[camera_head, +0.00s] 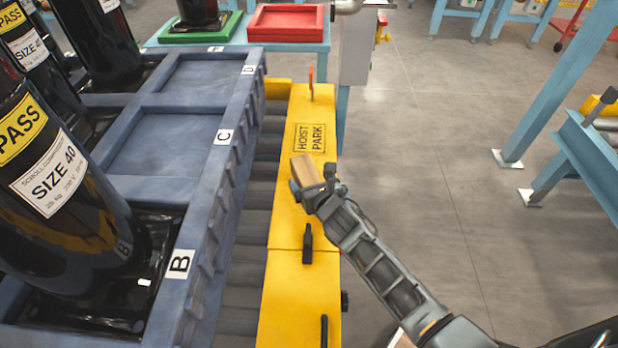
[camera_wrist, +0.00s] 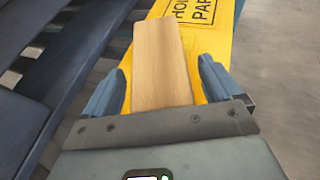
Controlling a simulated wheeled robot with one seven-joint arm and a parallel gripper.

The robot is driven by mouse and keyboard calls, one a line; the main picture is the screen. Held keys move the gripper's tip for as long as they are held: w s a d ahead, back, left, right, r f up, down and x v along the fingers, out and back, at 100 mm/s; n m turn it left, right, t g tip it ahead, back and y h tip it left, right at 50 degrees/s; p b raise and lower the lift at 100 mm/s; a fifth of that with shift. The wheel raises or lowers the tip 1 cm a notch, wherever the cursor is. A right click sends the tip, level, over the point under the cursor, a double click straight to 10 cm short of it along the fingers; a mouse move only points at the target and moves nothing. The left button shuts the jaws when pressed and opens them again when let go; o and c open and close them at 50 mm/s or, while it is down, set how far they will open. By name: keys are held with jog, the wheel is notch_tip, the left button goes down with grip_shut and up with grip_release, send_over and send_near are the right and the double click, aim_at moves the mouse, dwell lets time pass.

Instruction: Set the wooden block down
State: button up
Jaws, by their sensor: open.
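The wooden block (camera_head: 303,168) is at the end of my arm, over the yellow beam (camera_head: 288,222) marked "HOIST PARK". In the wrist view the block (camera_wrist: 161,62) lies lengthwise between the two blue-grey fingers of my gripper (camera_wrist: 162,88). The fingers stand open, with a gap showing on both sides of the block. My gripper (camera_head: 312,190) also shows in the head view, beside the block.
A blue pallet (camera_head: 212,178) with black compressors (camera_head: 60,190) stands left of the beam, beyond dark rollers (camera_head: 247,225). Black handles (camera_head: 307,243) stick up from the beam. A red tray (camera_head: 286,22) and a green tray (camera_head: 222,30) sit behind.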

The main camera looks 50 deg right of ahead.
jog(key=p+v, duration=0.1)
jog(key=v, duration=0.9)
jog(key=shift+s+a, duration=0.25)
jog(key=shift+s, duration=0.05)
jog(key=s+a+m, duration=0.1)
jog(key=s, duration=0.1)
jog(key=s+a+m+y, duration=0.1)
jog(key=s+a+m, duration=0.1)
jog(key=s+a+m+t, duration=0.1)
jog(key=s+a+m, duration=0.1)
jog(key=shift+s+a+r+y, duration=0.1)
jog(key=shift+s+r+y, duration=0.1)
jog(key=shift+r+y, duration=0.2)
jog(key=s+a+r+m+t+y, duration=0.1)
jog(key=s+a+r+m, duration=0.4)
jog(key=s+r+m, duration=0.5)
jog(key=s+a+r+m+t+y, duration=0.1)
jog(key=s+a+r+m+y, duration=0.2)
jog(key=s+r+m, duration=0.6)
jog(key=s+a+m, duration=0.1)
jog(key=a+m, duration=0.1)
jog(key=m, duration=0.4)
jog(key=shift+a+r+y, duration=0.2)
jog(key=shift+r+y, duration=0.15)
jog(key=shift+y, duration=0.05)
